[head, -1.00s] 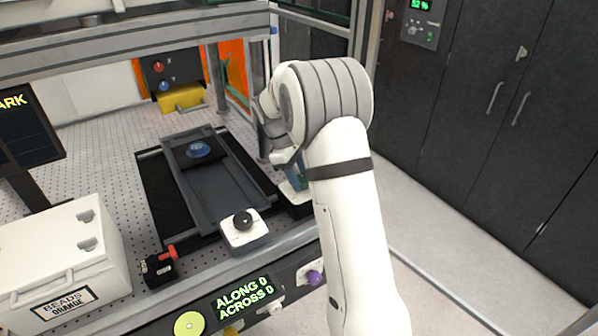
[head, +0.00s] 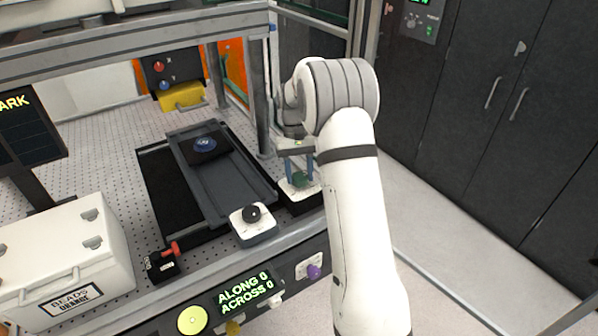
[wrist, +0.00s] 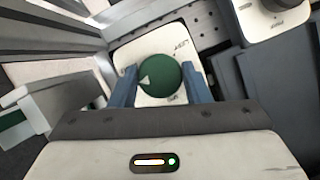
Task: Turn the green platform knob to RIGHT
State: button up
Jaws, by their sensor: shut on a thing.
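In the wrist view the pointer is toward the knob's left side. My gripper (wrist: 162,84) has its two blue fingers on either side of the knob, shut on it. In the head view the green knob (head: 300,180) shows low between the blue fingers of my gripper (head: 301,172), at the right end of the bench. The knob's far side is partly hidden there.
A white box with a black knob (head: 251,216) stands left of my gripper. A dark sliding platform (head: 222,178) carries a blue round piece (head: 205,144). A grey post (head: 262,100) rises close behind my gripper. A purple knob (head: 313,271) is on the front panel.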

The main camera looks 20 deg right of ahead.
jog(key=shift+d+m+t+y, duration=0.1)
jog(key=shift+m+t+y, duration=0.35)
jog(key=shift+m, duration=1.45)
jog(key=shift+y, duration=0.25)
jog(key=o, duration=1)
jog(key=shift+g, duration=0.25)
jog(key=b+v, duration=0.1)
jog(key=v, duration=0.7)
